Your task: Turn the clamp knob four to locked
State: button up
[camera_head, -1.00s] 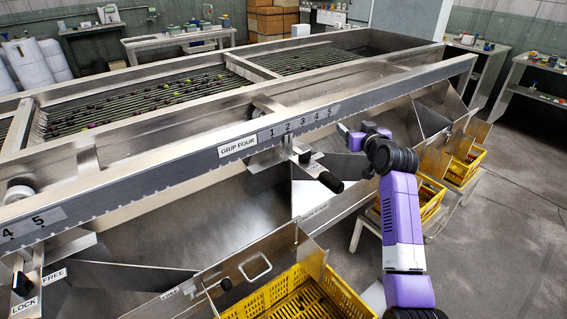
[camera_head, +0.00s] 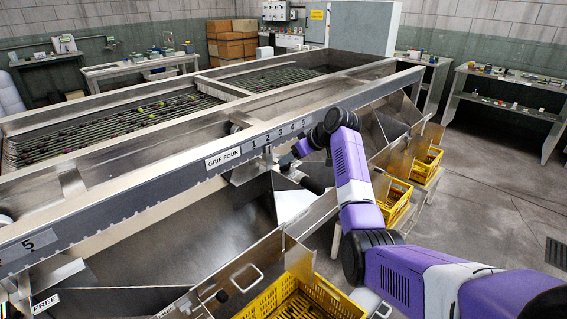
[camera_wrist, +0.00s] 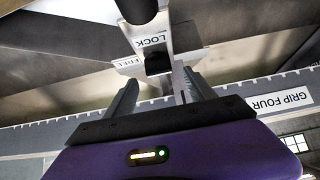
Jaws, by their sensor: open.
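In the wrist view the black clamp knob (camera_wrist: 158,63) sits on a pale metal bracket, beside a LOCK label (camera_wrist: 152,42) and a FREE label (camera_wrist: 128,62), both upside down. My gripper (camera_wrist: 161,88) is open, with one finger on each side of the bracket. The knob lies just beyond the fingertips, roughly between them; I cannot tell whether they touch anything.
A black handle (camera_wrist: 140,10) hangs at the top of the wrist view and shows below the rail in the head view (camera_head: 312,186). The notched rail (camera_head: 140,195) runs along the machine. Yellow crates (camera_head: 330,300) stand below the chutes. Floor is open at the right.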

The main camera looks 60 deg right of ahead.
jog(key=shift+x, duration=2.65)
jog(key=shift+s+d, duration=0.1)
jog(key=shift+c, duration=0.2)
jog(key=c, duration=1.3)
jog(key=shift+c, duration=0.2)
